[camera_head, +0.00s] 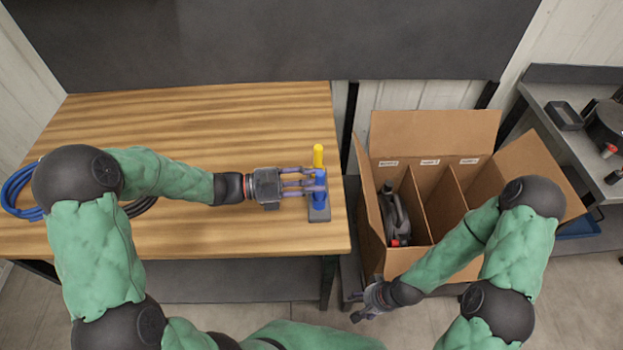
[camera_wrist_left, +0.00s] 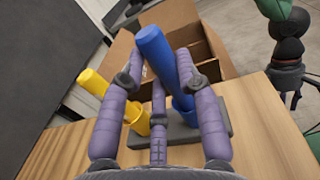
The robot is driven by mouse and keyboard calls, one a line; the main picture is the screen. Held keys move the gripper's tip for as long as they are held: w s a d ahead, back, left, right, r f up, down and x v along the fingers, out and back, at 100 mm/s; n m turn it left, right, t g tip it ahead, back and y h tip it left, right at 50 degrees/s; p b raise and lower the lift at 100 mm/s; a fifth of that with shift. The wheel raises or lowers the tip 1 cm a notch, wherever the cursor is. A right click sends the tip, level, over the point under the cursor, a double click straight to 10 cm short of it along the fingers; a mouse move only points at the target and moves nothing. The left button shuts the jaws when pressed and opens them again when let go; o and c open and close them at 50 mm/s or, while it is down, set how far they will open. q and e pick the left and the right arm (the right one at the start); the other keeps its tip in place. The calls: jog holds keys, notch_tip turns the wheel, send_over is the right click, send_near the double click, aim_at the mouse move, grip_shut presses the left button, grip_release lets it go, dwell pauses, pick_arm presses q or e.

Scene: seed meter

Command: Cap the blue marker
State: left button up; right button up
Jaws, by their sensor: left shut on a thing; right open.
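My left gripper (camera_head: 315,181) is shut on the blue marker (camera_wrist_left: 160,55), above the right end of the table. In the left wrist view the fingers (camera_wrist_left: 160,66) close around the marker, which leans in the picture. Its lower end meets a blue cap (camera_wrist_left: 184,106) on a grey stand (camera_head: 319,215); I cannot tell whether it is inside. The stand also shows in the left wrist view (camera_wrist_left: 205,128). A yellow marker (camera_head: 318,154) stands in a yellow cap (camera_wrist_left: 136,119) on the same stand. My right gripper (camera_head: 371,300) is open and empty, low beside the carton.
The wooden table (camera_head: 220,120) is mostly bare. A blue cable coil (camera_head: 18,188) lies at its left edge. Right of the table stands an open carton (camera_head: 440,130) with dividers and a dark bottle-like object (camera_head: 394,215). A grey side bench (camera_head: 575,125) is at far right.

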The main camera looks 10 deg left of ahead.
pick_arm(q)
jog(key=shift+f, duration=0.6)
dwell(0.5)
jog(key=o, duration=1.2)
jog(key=shift+c, duration=0.2)
jog(key=v, duration=1.2)
jog(key=shift+s, duration=0.1)
